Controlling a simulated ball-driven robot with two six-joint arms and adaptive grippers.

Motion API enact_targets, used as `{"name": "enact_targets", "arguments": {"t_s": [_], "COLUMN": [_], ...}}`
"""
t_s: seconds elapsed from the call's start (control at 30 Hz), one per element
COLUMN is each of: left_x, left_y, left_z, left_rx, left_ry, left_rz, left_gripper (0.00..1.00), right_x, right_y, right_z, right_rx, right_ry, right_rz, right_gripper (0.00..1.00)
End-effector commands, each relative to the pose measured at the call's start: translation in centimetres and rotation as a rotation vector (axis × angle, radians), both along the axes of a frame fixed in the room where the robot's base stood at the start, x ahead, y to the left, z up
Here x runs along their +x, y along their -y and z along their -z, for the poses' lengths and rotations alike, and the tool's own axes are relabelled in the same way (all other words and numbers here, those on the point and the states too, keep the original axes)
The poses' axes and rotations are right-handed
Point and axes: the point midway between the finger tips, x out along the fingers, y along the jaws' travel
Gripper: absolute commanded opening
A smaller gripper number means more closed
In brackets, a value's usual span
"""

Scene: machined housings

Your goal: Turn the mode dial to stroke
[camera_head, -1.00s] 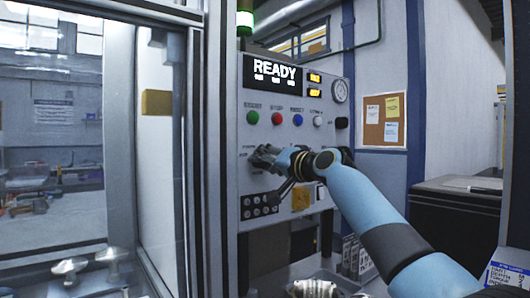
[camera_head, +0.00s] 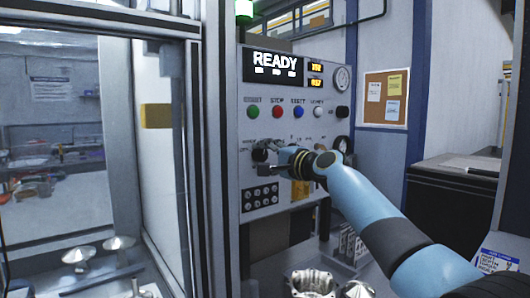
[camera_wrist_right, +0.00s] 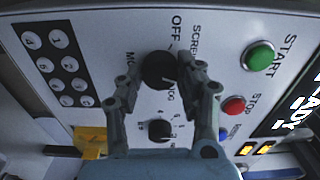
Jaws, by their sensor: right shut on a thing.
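The mode dial is a round black knob (camera_wrist_right: 158,70) on the grey control panel (camera_wrist_right: 225,45). In the right wrist view "OFF" is printed beside it, with other labels partly hidden by the fingers. It also shows, small, in the head view (camera_head: 260,152). My right gripper (camera_wrist_right: 156,76) has one finger on each side of the knob and is shut on it. In the head view the right gripper (camera_head: 266,164) reaches the panel from the right. The dial's exact pointer position is hard to make out. My left gripper is not in view.
A smaller numbered knob (camera_wrist_right: 160,130) sits close by, between the fingers' bases. Green (camera_head: 253,111), red (camera_head: 278,112) and blue (camera_head: 298,112) buttons are above the dial, a keypad (camera_head: 260,198) below. The display (camera_head: 273,67) reads READY.

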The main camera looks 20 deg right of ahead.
Motion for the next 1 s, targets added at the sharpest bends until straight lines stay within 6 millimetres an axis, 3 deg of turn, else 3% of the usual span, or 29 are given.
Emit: {"name": "enact_targets", "arguments": {"t_s": [0.6,0.63,0.8,1.0], "left_x": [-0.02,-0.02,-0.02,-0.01], "left_y": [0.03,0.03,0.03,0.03], "left_z": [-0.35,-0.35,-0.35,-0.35], "left_rx": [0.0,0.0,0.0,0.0], "left_ry": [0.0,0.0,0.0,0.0], "left_rz": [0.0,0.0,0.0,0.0], "left_gripper": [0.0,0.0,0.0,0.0], "right_x": [0.02,0.02,0.01,0.01], "right_y": [0.05,0.05,0.04,0.02], "right_z": [-0.02,-0.02,-0.02,-0.01], "right_rx": [0.042,0.042,0.042,0.041], "right_ry": [-0.014,-0.014,-0.014,-0.015], "right_rz": [0.001,0.001,0.001,0.001], "right_gripper": [0.04,0.38,0.6,0.6]}}
